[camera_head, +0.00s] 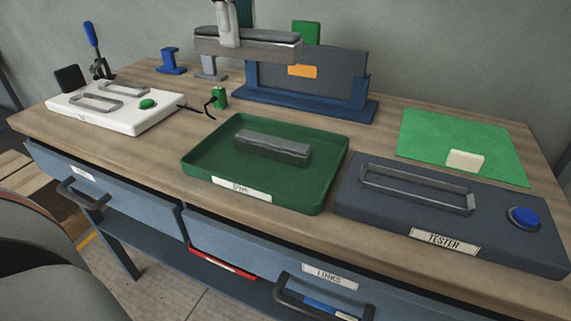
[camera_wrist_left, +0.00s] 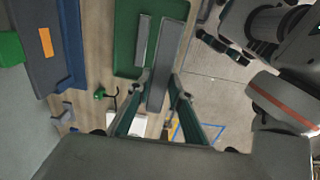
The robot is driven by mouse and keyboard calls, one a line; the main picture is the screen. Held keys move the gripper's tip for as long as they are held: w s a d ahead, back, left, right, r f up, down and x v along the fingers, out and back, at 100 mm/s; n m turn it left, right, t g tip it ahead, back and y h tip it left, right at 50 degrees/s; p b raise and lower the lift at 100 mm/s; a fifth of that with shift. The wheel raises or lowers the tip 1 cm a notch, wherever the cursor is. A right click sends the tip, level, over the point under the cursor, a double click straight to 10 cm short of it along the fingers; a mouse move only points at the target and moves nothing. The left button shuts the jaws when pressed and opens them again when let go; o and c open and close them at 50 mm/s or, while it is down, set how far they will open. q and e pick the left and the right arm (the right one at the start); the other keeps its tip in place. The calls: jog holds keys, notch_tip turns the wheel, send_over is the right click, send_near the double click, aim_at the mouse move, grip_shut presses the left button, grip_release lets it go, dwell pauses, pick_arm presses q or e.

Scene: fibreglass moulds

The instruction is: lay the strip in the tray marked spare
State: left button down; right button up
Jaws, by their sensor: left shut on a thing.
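My left gripper (camera_head: 229,36) comes down from the top in the head view and is shut on a grey strip (camera_head: 270,50), held level above the table's back. In the left wrist view the held strip (camera_wrist_left: 168,75) lies between my fingers (camera_wrist_left: 160,92). The green tray (camera_head: 200,155) is at the table's middle front; its front label is too blurred to read surely. Another grey strip (camera_head: 272,148) lies in it. My right gripper seems to show as dark, unclear parts (camera_wrist_left: 225,46) at the right of the wrist view.
A tester (camera_head: 400,215) with a blue button and metal frame stands right of the tray. A white fixture (camera_head: 125,118) is at left. A blue stand (camera_head: 310,105) is behind the held strip. A green mat (camera_head: 440,135) bears a pale block (camera_head: 465,160). Drawers front the table.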

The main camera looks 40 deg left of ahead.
pick_arm(q)
jog(key=shift+d+f, duration=0.15)
jog(key=shift+f, duration=0.05)
notch_tip(320, 180, down, 15)
jog(key=b, duration=0.5)
jog(key=shift+r, duration=0.2)
jog(key=shift+f, duration=0.5)
jog(key=shift+f+b, duration=0.1)
jog(key=shift+b, duration=0.2)
notch_tip(320, 180, down, 4)
jog(key=shift+r+b, duration=0.15)
jog(key=shift+b, duration=0.55)
jog(key=shift+f, duration=0.25)
jog(key=shift+r, duration=0.2)
jog(key=shift+f, duration=0.1)
pick_arm(e)
jog(key=a+r+m+t+y, duration=0.1)
jog(key=a+m, duration=0.3)
jog(key=a, duration=0.2)
jog(key=shift+a+r+y, duration=0.25)
jog(key=shift+a+y, duration=0.15)
pick_arm(q)
jog(key=c, duration=1.8)
grip_release()
pick_arm(e)
jog(key=shift+d+f, duration=0.1)
jog(key=shift+d, duration=0.05)
